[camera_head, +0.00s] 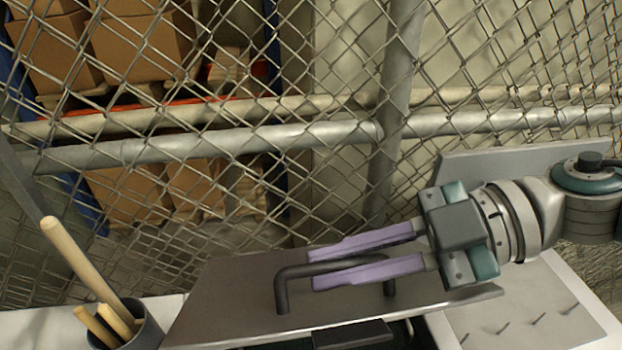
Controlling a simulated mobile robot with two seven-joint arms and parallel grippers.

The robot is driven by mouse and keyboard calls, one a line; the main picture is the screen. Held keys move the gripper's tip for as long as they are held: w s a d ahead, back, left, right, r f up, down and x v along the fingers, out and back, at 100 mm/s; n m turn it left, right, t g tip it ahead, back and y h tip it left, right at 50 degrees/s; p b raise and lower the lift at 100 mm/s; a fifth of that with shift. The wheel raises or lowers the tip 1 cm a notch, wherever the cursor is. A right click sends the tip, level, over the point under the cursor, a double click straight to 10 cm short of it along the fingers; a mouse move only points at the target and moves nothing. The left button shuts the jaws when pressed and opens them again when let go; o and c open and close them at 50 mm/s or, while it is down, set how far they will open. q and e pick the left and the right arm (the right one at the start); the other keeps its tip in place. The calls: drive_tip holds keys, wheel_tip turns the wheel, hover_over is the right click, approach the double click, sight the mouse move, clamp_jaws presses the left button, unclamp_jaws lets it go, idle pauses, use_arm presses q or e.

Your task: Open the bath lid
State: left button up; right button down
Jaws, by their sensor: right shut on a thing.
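The bath lid (225,290) is a flat grey metal plate at the bottom middle of the head view. A dark bar handle (283,292) stands up from it on two posts. My right gripper (316,268) comes in from the right, with its two purple fingers on either side of the handle's bar, and is shut on it. Below the lid's front edge a dark part (352,336) shows; the bath's inside is hidden, and I cannot tell how far the lid is raised. My left gripper is not in view.
A chain-link fence with grey rails (250,140) stands behind the lid, with cardboard boxes (140,45) on shelving beyond. A dark cup (146,328) with wooden rods (80,262) stands at bottom left. A pale panel with small hooks (525,310) lies at lower right.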

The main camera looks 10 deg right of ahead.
drive_tip(key=shift+w+r, duration=0.2)
idle(0.3)
drive_tip(key=c, duration=1.2)
unclamp_jaws()
drive_tip(key=shift+o, duration=0.2)
drive_tip(key=shift+d, duration=0.1)
wheel_tip(320, 180, up, 3)
drive_tip(key=b, duration=0.3)
hover_over(429, 280)
drive_tip(key=shift+r, duration=0.25)
